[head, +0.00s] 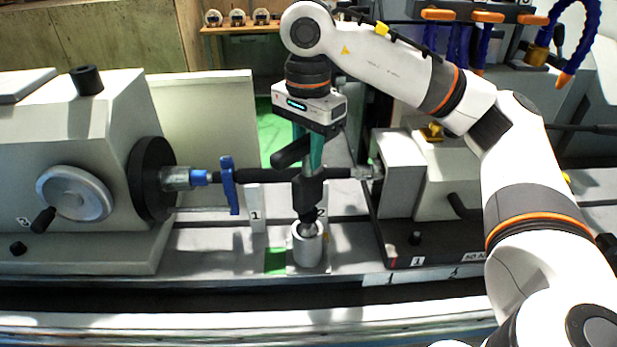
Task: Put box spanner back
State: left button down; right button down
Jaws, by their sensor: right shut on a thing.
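My right gripper (308,152) reaches down from above with its greenish fingers shut on the black box spanner (310,192). The spanner is near upright, with a dark grip (290,151) sticking out toward the lower left near the fingers. Its metal lower end meets the top of a grey cylindrical holder (307,252). I cannot tell how deep the end sits in it. My left gripper is not in view.
A dark shaft (262,174) with a blue clamp (229,186) runs just behind the spanner, between the headstock (85,135) with its handwheel (74,194) and the tailstock (400,172). Coolant hoses (592,30) hang at upper right. The front ledge (180,328) is clear.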

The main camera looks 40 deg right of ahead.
aim_at(308, 174)
jog(key=shift+f, duration=0.65)
notch_tip(308, 174, down, 4)
jog(key=shift+r+p, duration=0.1)
jog(key=shift+p, duration=0.55)
jog(key=shift+f, duration=0.2)
jog(key=shift+a+f+b, duration=0.1)
jog(key=shift+f+b, duration=0.05)
jog(key=shift+b, duration=0.15)
jog(key=c, duration=1.2)
grip_release()
